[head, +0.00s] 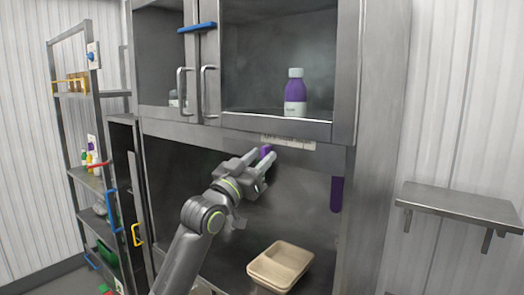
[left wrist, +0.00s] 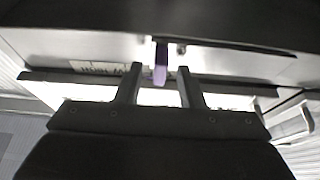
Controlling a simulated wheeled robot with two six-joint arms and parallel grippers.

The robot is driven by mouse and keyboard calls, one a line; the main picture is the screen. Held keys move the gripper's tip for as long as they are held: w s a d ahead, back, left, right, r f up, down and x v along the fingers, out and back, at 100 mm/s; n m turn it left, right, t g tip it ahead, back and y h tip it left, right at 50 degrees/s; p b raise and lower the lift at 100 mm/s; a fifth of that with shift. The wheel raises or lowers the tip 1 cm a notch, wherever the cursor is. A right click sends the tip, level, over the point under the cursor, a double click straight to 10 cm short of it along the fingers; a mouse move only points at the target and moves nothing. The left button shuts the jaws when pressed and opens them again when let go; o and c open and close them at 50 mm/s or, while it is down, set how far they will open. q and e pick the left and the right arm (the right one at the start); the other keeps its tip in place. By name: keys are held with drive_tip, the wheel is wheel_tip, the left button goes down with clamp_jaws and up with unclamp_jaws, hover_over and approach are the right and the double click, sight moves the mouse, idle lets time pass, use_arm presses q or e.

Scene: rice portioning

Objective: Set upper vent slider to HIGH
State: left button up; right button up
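The vent slider shows as a small purple tab (head: 265,149) under the lower edge of the upper cabinet. A pale label strip (head: 295,143) with small marks runs to its right in the head view; I cannot read it. My left gripper (head: 262,156) reaches up to the tab, with one finger on each side of it. In the left wrist view the tab (left wrist: 160,62) stands between the fingertips of the left gripper (left wrist: 158,76), with gaps visible beside it. The gripper looks open. A label (left wrist: 97,66) lies left of the tab there. My right gripper is not in view.
A purple and white bottle (head: 295,94) stands in the upper cabinet. A beige tray (head: 281,266) lies below in the hood. A purple strip (head: 337,194) is on the right post. A shelf rack (head: 75,150) stands left; a wall shelf (head: 460,203) hangs right.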

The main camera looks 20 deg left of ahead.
use_arm(q)
drive_tip(key=shift+w+d+r, duration=0.2)
drive_tip(key=shift+w, duration=0.3)
clamp_jaws()
